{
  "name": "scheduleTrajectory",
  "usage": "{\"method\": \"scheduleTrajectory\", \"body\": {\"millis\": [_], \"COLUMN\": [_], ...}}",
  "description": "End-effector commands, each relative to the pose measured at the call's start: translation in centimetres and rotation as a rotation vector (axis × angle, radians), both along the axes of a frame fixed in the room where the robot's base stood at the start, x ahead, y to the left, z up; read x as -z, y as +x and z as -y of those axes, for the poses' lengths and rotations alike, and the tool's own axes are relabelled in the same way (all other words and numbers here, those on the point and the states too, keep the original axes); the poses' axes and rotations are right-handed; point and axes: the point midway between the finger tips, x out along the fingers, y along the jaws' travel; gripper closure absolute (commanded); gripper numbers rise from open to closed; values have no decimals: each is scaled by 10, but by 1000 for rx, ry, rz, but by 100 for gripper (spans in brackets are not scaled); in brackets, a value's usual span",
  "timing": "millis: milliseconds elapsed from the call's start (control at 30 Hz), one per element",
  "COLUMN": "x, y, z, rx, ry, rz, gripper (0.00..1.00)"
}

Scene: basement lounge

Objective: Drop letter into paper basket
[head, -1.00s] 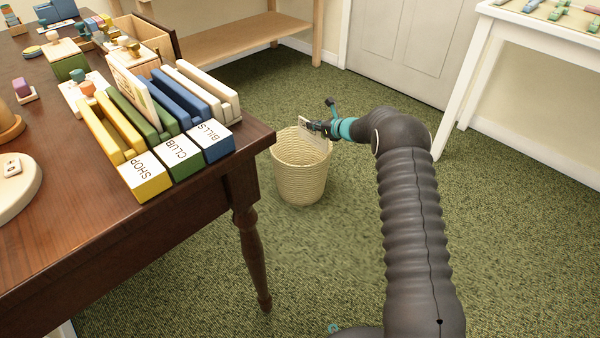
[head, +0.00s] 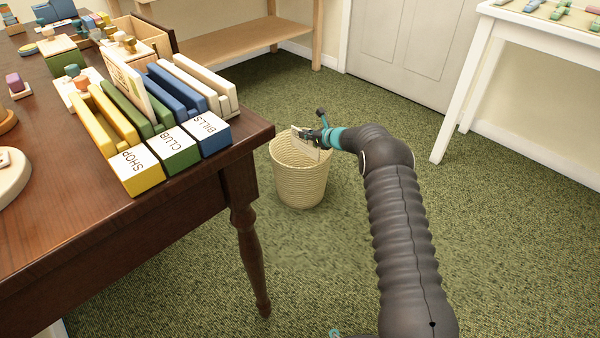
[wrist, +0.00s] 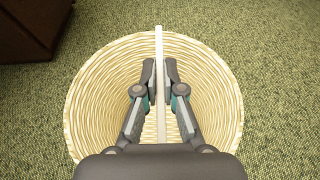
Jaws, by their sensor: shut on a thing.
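The paper basket (head: 300,185) is a round, pale woven basket standing on the green carpet beside the dark table. My gripper (head: 318,134) is over its opening. It is shut on the letter (head: 306,146), a thin pale sheet held on edge at the basket's mouth. In the wrist view the letter (wrist: 159,85) shows as a narrow white strip between the fingertips (wrist: 160,80), with the basket (wrist: 90,100) around and below it. No other paper shows inside the basket. How deep the letter's lower edge reaches is hard to tell.
The dark wooden table (head: 110,235) at left has its corner and leg (head: 250,260) close to the basket. On it stands a sorter with slots labelled SHOP, CLUB and BILLS (head: 205,132). A white table (head: 460,105) stands at right. Carpet around the basket is clear.

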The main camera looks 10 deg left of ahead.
Motion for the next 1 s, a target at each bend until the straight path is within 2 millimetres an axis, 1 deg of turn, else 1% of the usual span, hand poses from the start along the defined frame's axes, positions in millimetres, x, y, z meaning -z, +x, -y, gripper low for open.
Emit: {"method": "scheduleTrajectory", "body": {"millis": [267,300,367,400,433,767,867,1000], "x": [2,2,2,2,2,1,-2,-9], "y": [0,0,0,0,0,-1,-4,-13], "z": [0,0,0,0,0,2,6,20], "rx": [0,0,0,0,0,1,2,2], "ry": [0,0,0,0,0,0,0,1], "rz": [1,1,1,1,1,2,1,0], "gripper": [100,90,75,65,63,63,63,63]}}
